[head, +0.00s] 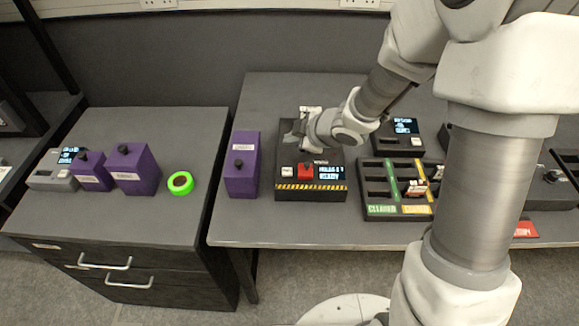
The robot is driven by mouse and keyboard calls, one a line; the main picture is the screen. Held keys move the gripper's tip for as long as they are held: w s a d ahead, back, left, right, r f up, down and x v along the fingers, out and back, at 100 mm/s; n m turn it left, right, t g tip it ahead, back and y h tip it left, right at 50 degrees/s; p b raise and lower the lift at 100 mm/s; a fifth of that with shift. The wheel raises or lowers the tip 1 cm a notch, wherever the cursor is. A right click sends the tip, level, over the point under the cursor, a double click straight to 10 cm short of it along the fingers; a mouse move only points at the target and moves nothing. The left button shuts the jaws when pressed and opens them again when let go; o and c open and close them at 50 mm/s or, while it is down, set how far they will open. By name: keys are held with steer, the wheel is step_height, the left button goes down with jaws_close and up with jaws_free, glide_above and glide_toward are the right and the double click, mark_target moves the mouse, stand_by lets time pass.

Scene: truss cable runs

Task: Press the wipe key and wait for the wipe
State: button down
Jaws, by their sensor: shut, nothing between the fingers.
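A black box device (283,185) with a yellow-striped front edge stands on the right table. On its top are a red key (306,170), a small white key (287,171) and a lit display (330,172) with white text whose last line seems to read READY. Which key is the wipe key is too small to tell. My gripper (300,143) is shut and empty, over the back part of this device, behind the red key. Its fingertips are partly hidden by my wrist, and I cannot tell whether they touch anything.
A purple box (241,180) stands left of the device. A black slotted tray (374,191) with green and yellow sections lies to its right, with another display unit (403,137) behind. The left cabinet (110,200) holds purple boxes (135,172) and a green ring (180,183).

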mark_target(291, 173)
step_height(291, 173, down, 9)
steer(key=b, duration=0.8)
steer(key=shift+r+b, duration=0.1)
steer(key=shift+b, duration=0.3)
stand_by(1.6)
steer(key=shift+f+b, duration=0.3)
steer(key=shift+f, duration=0.1)
steer(key=shift+f+b, duration=0.45)
steer(key=shift+f, duration=0.1)
stand_by(0.6)
steer(key=shift+r, duration=0.1)
steer(key=shift+r+p, duration=0.85)
steer(key=shift+p, duration=0.15)
steer(key=shift+r, duration=0.1)
